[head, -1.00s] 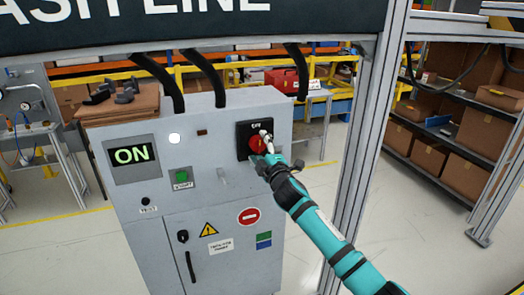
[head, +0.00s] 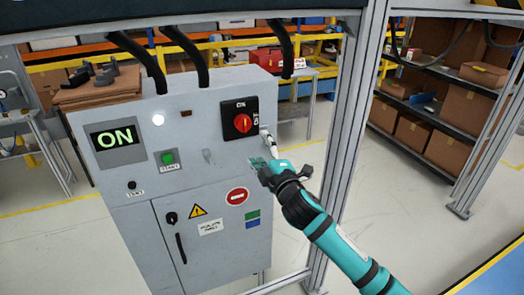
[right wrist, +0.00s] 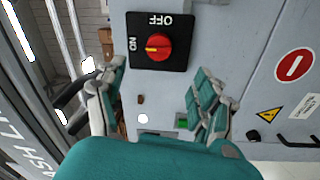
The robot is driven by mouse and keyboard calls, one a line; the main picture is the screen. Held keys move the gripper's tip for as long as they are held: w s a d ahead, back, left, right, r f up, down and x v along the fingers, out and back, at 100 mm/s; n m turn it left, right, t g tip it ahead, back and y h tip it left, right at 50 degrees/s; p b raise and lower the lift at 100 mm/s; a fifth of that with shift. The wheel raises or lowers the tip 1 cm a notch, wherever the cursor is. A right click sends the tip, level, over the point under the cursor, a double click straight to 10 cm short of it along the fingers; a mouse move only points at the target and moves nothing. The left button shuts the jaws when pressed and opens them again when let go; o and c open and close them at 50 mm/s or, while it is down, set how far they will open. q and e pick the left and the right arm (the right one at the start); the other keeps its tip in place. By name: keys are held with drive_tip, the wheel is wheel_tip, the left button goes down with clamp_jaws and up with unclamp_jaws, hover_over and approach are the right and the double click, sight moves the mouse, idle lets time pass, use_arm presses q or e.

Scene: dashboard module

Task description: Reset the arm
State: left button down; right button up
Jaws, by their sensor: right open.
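My right arm comes in from the lower right in the head view. Its gripper (head: 262,150) is just right of and below the red rotary switch (head: 242,123) on the grey control cabinet (head: 205,185). In the right wrist view the gripper's two fingers (right wrist: 155,105) are spread wide with nothing between them. The red switch on its black plate (right wrist: 158,47) stands clear of the fingers, and its yellow mark points toward ON. The display (head: 115,139) reads ON in green. My left gripper is not in view.
A green START button (head: 168,158) and a lit white lamp (head: 158,119) are on the cabinet front. A metal frame post (head: 345,150) stands right of the cabinet, close to my right arm. Shelves with cardboard boxes (head: 455,115) are at the right. Open floor lies between.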

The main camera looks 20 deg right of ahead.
wheel_tip(320, 180, down, 24)
drive_tip(key=s+d+m+g+b, duration=0.1)
drive_tip(key=s+d+m+g, duration=0.15)
drive_tip(key=g, duration=0.25)
drive_tip(key=s+f+m+g, duration=0.1)
drive_tip(key=s+f, duration=0.3)
drive_tip(key=f, duration=0.4)
drive_tip(key=s+d+f+m+g+h+b, duration=0.1)
drive_tip(key=s+f+m+g, duration=0.15)
drive_tip(key=f, duration=0.45)
drive_tip(key=s+f+m+g, duration=0.1)
drive_tip(key=s+f, duration=0.4)
drive_tip(key=f, duration=0.3)
drive_tip(key=s+a+f+m+g, duration=0.1)
drive_tip(key=s+f+m+g, duration=0.1)
drive_tip(key=s+f, duration=0.6)
drive_tip(key=s+a+f+m+g+b, duration=0.1)
drive_tip(key=s+f, duration=0.7)
drive_tip(key=s, duration=1.3)
drive_tip(key=s+a+f+m+g+b, duration=0.1)
drive_tip(key=s+f+m+g, duration=0.2)
drive_tip(key=s+f, duration=0.6)
drive_tip(key=s+g, duration=0.2)
drive_tip(key=s, duration=0.3)
drive_tip(key=shift+s+a, duration=0.15)
drive_tip(key=shift+s, duration=0.2)
drive_tip(key=shift+f, duration=0.1)
